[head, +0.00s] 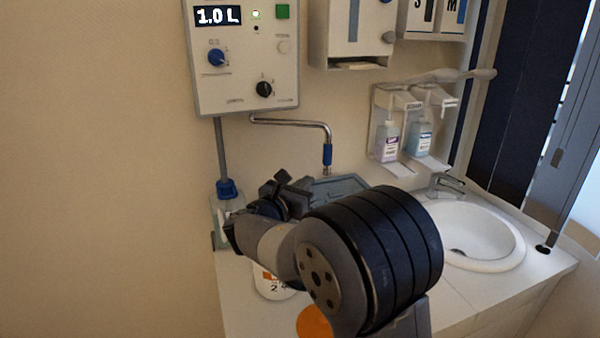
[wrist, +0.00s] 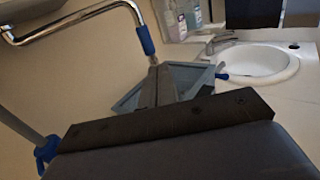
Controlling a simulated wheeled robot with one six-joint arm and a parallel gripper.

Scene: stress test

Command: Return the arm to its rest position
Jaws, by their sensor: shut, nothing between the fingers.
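My arm reaches over the counter (head: 463,290) in the head view, with its large dark joint in the foreground. My gripper (head: 281,180) points away from me, toward the wall. In the wrist view my gripper (wrist: 158,72) shows its two fingers together, with nothing between them. The fingers appear in front of a blue-grey tray (wrist: 125,103), which also shows in the head view (head: 345,186); I cannot tell the height between them. The arm hides part of the tray and counter.
A wall unit (head: 240,88) reads "1.0 L". A bent metal pipe (head: 290,122) with a blue end juts out near my gripper. A white cup (head: 270,287) and an orange disc (head: 313,322) are partly behind my arm. A sink (head: 480,225) and bottles (head: 387,143) are to the right.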

